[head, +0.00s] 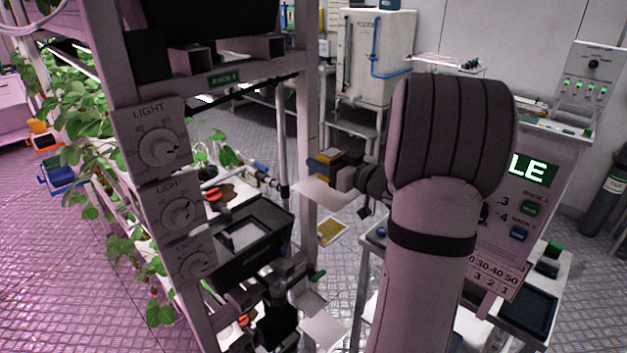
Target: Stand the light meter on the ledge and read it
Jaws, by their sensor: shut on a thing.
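My arm rises in front at the right, and its wrist points left toward the rack. My gripper (345,177) is at the end of it, beside the rack's right post. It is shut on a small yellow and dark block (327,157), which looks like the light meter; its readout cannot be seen. A pale flat plate (322,194) shows just below it. The ledge cannot be told for sure; a black tray (272,243) with a pale panel sits on the rack, lower left of my gripper.
The rack post (308,120) stands close left of my gripper. Several LIGHT dials (160,147) are on the front post, with plants (90,130) behind. A console (505,235) with a green-lit screen (530,168) is partly hidden by my arm. A white cabinet (375,60) stands behind.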

